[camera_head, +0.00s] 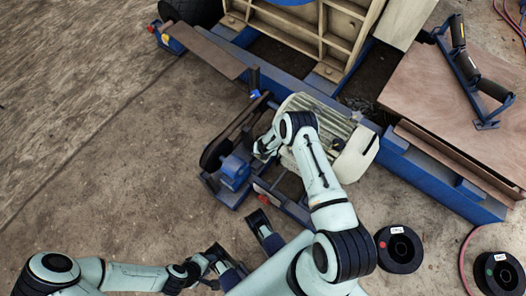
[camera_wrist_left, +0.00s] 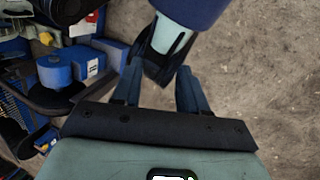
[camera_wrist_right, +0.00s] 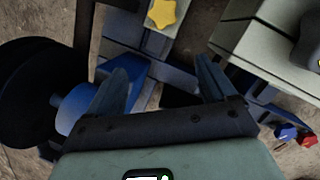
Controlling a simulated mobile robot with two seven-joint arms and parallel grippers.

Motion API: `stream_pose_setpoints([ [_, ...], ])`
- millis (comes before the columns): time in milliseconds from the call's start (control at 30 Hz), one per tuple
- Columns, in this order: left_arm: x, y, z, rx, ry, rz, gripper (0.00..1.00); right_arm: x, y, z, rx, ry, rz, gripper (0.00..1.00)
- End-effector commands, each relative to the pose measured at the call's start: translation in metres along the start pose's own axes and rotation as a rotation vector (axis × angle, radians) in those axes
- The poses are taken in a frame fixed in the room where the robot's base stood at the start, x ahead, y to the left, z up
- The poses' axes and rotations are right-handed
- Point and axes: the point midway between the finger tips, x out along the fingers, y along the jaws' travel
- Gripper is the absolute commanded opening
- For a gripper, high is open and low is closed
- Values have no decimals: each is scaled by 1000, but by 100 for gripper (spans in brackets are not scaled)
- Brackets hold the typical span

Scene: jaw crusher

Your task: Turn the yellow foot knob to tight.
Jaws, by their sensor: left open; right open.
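The yellow foot knob (camera_wrist_right: 163,13) is a star-shaped knob on a pale plate at the top edge of the right wrist view. It lies beyond my right gripper (camera_wrist_right: 162,80), whose fingers are open and empty, with a gap between them and the knob. In the head view my right gripper (camera_head: 266,147) is over the motor area, largely covered by its own wrist, and I cannot make out the knob there. My left gripper (camera_head: 226,264) is low in the head view, away from the motor; the left wrist view shows its fingers (camera_wrist_left: 160,88) open and empty.
The ribbed pale motor (camera_head: 325,135) sits on the blue frame (camera_head: 405,165). A blue block (camera_wrist_right: 85,105) and black pulley (camera_wrist_right: 35,85) lie left of my right fingers. Red (camera_wrist_right: 309,139) and blue (camera_wrist_right: 285,132) knobs are at right. Black rings (camera_head: 399,249) lie on the ground.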

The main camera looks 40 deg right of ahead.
Motion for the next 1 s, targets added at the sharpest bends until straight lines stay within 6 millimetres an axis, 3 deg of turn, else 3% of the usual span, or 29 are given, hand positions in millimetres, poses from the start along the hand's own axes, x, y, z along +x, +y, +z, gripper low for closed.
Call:
stream_pose_setpoints([
  [100, 8, -2, -2, 1, 4, 1, 43, 14, -3, 28, -158, -86, -16, 84],
  [233, 11, -3, -5, 0, 10, 1, 43, 19, -4, 40, -231, -124, -27, 84],
  [467, 26, -9, -28, -5, 70, -2, 43, 52, -8, 31, -238, -125, -28, 84],
  [700, 50, -21, -75, -16, 193, -9, 43, 102, -12, 18, -236, -124, -27, 84],
  [933, 68, -32, -120, -25, 312, -17, 43, 124, -11, 24, -236, -126, -26, 84],
  [1000, 79, -41, -115, -36, 285, -30, 43, 130, -12, 25, -236, -126, -26, 84],
])
